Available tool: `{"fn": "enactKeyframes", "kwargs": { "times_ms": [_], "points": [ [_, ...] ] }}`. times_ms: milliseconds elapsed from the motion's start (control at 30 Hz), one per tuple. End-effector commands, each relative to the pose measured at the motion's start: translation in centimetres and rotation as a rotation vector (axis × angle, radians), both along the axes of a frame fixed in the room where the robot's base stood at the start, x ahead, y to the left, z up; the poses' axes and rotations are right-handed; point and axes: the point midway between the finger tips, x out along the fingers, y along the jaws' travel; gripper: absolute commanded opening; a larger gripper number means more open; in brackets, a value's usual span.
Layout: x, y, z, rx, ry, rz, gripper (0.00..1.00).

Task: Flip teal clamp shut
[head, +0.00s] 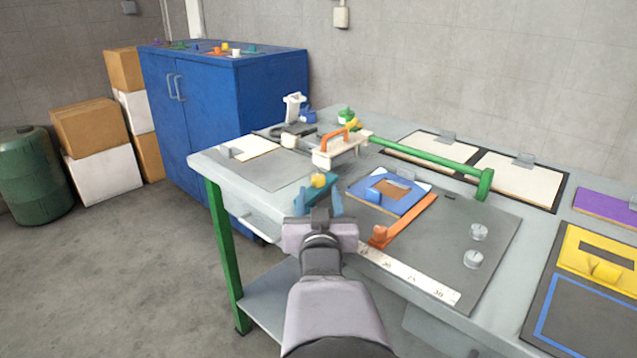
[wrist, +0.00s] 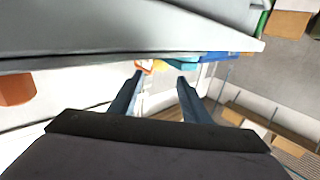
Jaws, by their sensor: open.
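The teal clamp (head: 329,182) is on the near side of the workbench in the head view, with a yellow piece (head: 318,181) beside or on it. A teal strip, likely the clamp, shows at the top of the wrist view (wrist: 182,65). My gripper (head: 318,197) is open, its two blue-grey fingers apart, just in front of the clamp at the bench's near edge. In the wrist view, nothing is held between its fingertips (wrist: 160,77). My fingers and wrist hide the clamp's lower part, so I cannot tell its lever's position.
A blue frame (head: 405,207), an orange bar (head: 404,222) and a white ruler (head: 412,276) lie right of my gripper. A cream block with an orange handle (head: 340,149) and a green bar (head: 430,158) stand behind.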

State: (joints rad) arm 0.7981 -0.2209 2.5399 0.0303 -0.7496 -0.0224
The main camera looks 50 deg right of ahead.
Motion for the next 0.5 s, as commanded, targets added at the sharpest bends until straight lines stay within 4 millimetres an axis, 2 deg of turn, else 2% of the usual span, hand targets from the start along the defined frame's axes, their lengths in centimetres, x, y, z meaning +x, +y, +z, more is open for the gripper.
{"fn": "enactKeyframes", "kwargs": {
  "times_ms": [500],
  "points": [
    [3.7,-3.9,-0.1,0.002,0.002,0.0,0.43]
  ]
}}
